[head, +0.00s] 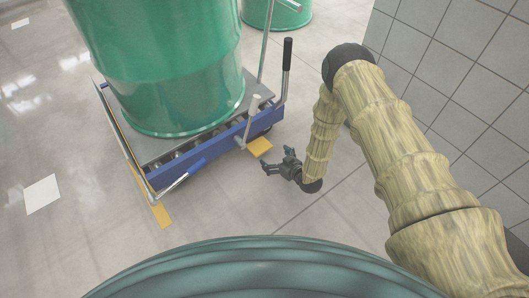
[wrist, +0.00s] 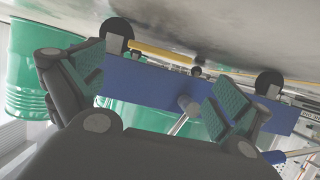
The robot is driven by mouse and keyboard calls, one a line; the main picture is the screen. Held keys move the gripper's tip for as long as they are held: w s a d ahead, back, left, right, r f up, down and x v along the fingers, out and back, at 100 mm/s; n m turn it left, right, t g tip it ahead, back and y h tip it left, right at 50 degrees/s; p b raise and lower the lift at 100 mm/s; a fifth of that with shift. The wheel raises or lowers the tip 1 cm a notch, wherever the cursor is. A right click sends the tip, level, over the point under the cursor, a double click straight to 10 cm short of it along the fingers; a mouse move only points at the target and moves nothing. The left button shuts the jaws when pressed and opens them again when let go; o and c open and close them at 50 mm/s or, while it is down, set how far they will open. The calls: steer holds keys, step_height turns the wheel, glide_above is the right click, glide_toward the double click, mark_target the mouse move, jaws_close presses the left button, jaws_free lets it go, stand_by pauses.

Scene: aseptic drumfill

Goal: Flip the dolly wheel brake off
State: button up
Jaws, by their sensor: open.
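The dolly has a blue side frame (head: 205,150) and carries a green drum. Its wheels show in the wrist view, which looks upside down: one black wheel (wrist: 117,36) at the upper left and another (wrist: 268,83) at the right. A pale grey lever (head: 250,120) stands up at the dolly's near right side; a similar lever (wrist: 184,114) shows between my fingers in the wrist view. I cannot tell which part is the wheel brake. My gripper (head: 276,161) is open and empty, low over the floor, just right of the dolly and apart from it.
A green drum (head: 160,60) stands on the dolly; another (head: 277,12) is behind. A black-gripped handle (head: 286,65) rises at the dolly's right. Yellow patches (head: 259,147) lie beside it. A tiled wall (head: 460,80) bounds the right.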

mark_target(265, 151)
steer(key=b+x, duration=0.3)
steer(key=x, duration=0.5)
